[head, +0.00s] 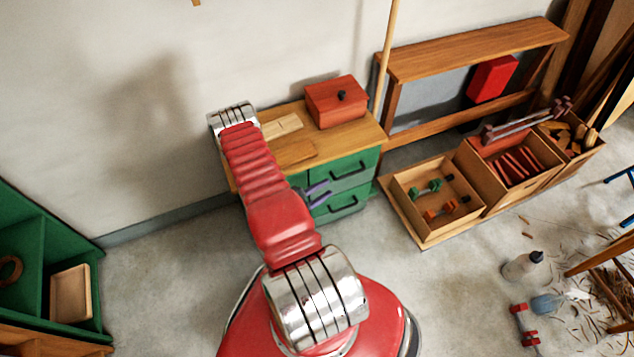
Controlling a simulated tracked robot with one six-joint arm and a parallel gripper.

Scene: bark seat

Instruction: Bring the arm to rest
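My red arm (258,175) rises from my base to a chrome joint (235,115) at the upper left, in front of the cabinet. My gripper (328,194) shows only in part, sticking out to the right from behind the arm. Its two purple-grey fingers are apart, with no object seen between them. The green drawers lie behind them in the picture; I cannot tell the distance. The wrist is mostly hidden by the arm.
A wood-topped cabinet (355,132) with green drawers (352,172) carries a red box (336,101). Open wooden crates (425,232) stand right of it. A bottle (523,267), a red dumbbell-shaped thing (524,324) and shavings lie at right. A green shelf (45,250) stands left.

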